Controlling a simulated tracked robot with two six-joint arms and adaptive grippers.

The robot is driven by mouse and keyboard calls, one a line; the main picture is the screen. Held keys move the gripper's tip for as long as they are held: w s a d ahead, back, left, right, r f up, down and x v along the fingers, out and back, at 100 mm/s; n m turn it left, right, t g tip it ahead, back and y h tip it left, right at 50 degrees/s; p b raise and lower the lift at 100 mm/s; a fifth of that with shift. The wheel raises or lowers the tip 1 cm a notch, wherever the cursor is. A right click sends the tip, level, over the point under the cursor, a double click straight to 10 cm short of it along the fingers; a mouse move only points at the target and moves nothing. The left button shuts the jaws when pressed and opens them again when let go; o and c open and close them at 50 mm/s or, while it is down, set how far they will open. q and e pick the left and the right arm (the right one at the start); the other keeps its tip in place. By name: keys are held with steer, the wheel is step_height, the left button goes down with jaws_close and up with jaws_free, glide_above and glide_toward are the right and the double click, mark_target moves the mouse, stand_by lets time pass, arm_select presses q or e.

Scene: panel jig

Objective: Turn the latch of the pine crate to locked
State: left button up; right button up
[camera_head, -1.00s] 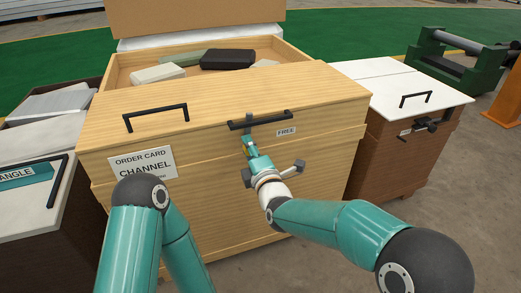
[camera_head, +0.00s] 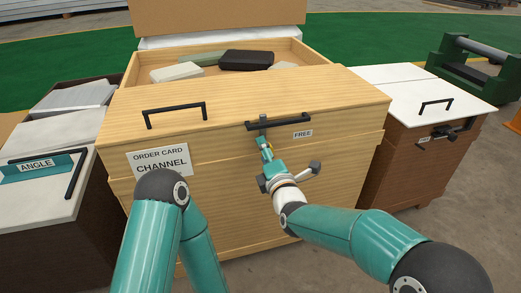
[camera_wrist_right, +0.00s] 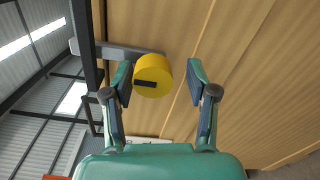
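The pine crate (camera_head: 225,205) stands in the middle of the head view with an order card (camera_head: 158,161) reading CHANNEL. Its latch is a dark horizontal bar (camera_head: 290,122) below the lid edge, left of a label (camera_head: 302,134) reading FREE. My right gripper (camera_head: 266,151) is just below the bar at the crate front. In the right wrist view a yellow knob (camera_wrist_right: 155,75) with a black mark sits between the open fingers of my right gripper (camera_wrist_right: 159,78), closer to the left finger. A gap shows on the right. My left gripper is out of view.
A black handle (camera_head: 176,114) is on the crate's lid, left of the latch. The open top holds several boxes. A brown crate with a white lid (camera_head: 400,88) stands at the right and a dark crate marked ANGLE (camera_head: 40,222) at the left.

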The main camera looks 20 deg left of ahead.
steer(key=shift+r, duration=0.15)
steer(key=shift+d, duration=0.1)
steer(key=v, duration=1.2)
stand_by(0.3)
